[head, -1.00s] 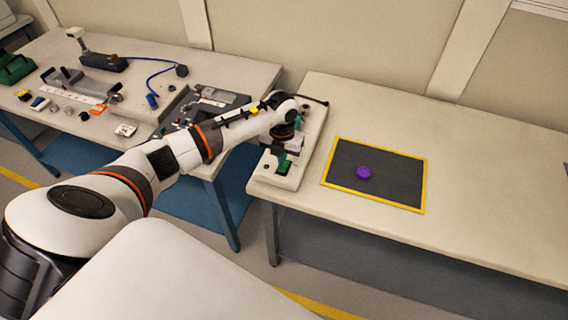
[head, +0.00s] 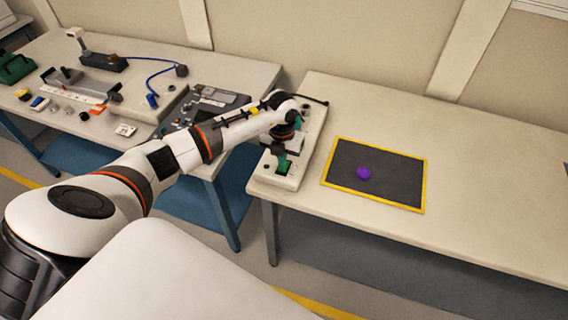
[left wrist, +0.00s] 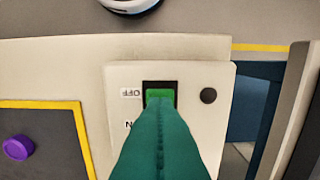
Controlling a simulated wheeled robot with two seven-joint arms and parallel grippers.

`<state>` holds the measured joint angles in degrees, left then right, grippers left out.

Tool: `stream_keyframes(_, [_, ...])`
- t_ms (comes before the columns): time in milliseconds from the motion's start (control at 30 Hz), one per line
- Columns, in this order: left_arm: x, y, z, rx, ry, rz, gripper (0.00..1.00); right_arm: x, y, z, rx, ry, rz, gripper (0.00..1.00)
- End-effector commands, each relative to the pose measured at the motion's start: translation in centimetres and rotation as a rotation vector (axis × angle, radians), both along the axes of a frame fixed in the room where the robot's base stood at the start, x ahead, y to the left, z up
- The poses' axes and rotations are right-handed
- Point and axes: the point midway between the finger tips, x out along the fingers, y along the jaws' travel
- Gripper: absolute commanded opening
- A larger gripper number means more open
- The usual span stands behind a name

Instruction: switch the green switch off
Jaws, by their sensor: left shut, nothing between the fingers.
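The green switch (head: 284,168) sits in a dark recess at the near end of a pale panel on the right-hand table. In the left wrist view the top of the green switch (left wrist: 160,93) shows beside an OFF label (left wrist: 131,92), and part of a second label shows below. My left gripper (head: 281,158) points down at the switch, its teal fingers shut and empty. In the left wrist view the fingers cover the lower part of the switch. I cannot tell whether they touch it. My right gripper is not in view.
A dark mat (head: 390,188) with a yellow border lies right of the panel, with a purple round object (head: 364,173) on it. A round black part (left wrist: 208,95) is beside the switch. The left table (head: 235,72) holds several tools.

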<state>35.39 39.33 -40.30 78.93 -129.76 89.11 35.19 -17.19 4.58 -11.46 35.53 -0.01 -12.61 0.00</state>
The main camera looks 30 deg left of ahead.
Motion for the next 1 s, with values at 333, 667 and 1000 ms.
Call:
stream_keyframes(333, [0.0, 0.0, -0.6, 0.000, 0.000, 0.000, 0.00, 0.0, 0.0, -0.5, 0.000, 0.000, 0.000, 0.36])
stream_keyframes(667, [0.0, 0.0, -1.1, 0.000, 0.000, 0.000, 0.00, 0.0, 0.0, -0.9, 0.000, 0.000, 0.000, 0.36])
stream_keyframes(1000, [0.0, 0.0, -1.6, 0.000, 0.000, 0.000, 0.00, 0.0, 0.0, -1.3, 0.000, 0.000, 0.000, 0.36])
